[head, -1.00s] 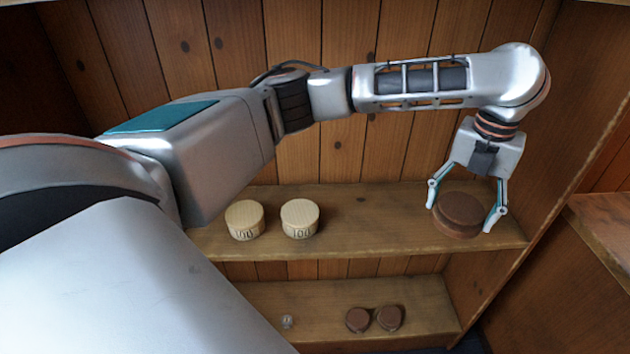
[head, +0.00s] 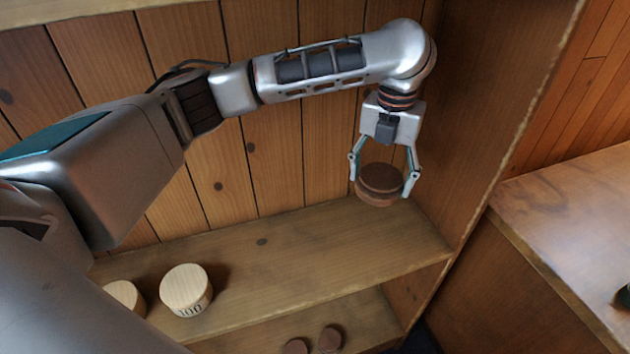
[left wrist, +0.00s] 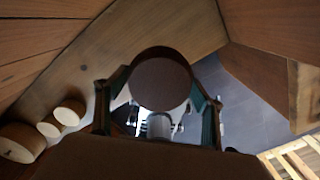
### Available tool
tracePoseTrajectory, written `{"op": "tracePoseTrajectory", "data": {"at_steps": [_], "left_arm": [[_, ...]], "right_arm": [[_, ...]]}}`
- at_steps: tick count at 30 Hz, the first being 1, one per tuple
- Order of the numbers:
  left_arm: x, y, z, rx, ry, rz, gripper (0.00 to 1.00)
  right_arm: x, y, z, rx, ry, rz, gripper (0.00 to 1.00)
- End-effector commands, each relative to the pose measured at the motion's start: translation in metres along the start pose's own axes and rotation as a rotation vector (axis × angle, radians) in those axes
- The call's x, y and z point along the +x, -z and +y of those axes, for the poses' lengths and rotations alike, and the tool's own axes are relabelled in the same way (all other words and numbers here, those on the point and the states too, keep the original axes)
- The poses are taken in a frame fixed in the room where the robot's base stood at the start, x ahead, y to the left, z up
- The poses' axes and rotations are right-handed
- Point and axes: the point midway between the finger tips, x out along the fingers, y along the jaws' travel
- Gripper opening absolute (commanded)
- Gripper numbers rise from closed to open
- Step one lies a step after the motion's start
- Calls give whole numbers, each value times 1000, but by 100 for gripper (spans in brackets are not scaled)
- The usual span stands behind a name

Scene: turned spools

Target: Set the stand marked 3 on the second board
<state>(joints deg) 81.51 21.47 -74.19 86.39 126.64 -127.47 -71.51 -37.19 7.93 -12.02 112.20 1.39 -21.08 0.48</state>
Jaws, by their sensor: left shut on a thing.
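A dark brown round stand (head: 379,197) is between the two fingers of my left gripper (head: 382,182), which is shut on it. The stand looks upright and held a little above the upper board (head: 300,247), near that board's right end. No number shows on the stand, so I cannot tell its mark. In the left wrist view its round top (left wrist: 160,84) fills the gap between the fingers. A lower board (head: 255,328) shows partly beneath the upper one. My right gripper is not in view.
A pale round piece with dark figures (head: 187,288) and another pale one (head: 124,296) stand at the upper board's left; my arm partly hides the latter. Two brown round pieces (head: 331,339) are on the lower board. The side wall (head: 475,110) is close right of the gripper.

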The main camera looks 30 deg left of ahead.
Motion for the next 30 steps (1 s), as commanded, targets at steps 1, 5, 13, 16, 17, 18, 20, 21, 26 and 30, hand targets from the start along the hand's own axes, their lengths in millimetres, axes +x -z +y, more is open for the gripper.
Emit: {"op": "tracePoseTrajectory", "data": {"at_steps": [1, 5, 13, 16, 17, 18, 20, 21, 26, 30], "left_arm": [[2, 0, 0, 0, 0, 0, 42], [19, 1, 0, 1, 1, 4, 42], [85, 1, 0, 1, 1, 5, 42], [110, 1, 0, 0, 2, 5, 42], [117, 1, 0, 0, 2, 5, 42], [126, 1, 0, -1, 2, 4, 42], [137, 1, 0, 0, 1, 3, 42], [143, 1, 0, 1, 1, 3, 42], [156, 0, 0, 1, 2, -1, 42], [164, 0, 0, 1, 2, 0, 42]], "right_arm": [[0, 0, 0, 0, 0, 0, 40], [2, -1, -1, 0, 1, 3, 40], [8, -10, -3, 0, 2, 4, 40], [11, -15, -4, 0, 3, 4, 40], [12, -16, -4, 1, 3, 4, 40], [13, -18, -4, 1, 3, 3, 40], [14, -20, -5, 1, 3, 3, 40], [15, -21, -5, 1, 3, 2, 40], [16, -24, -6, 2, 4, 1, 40], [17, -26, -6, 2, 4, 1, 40]]}}
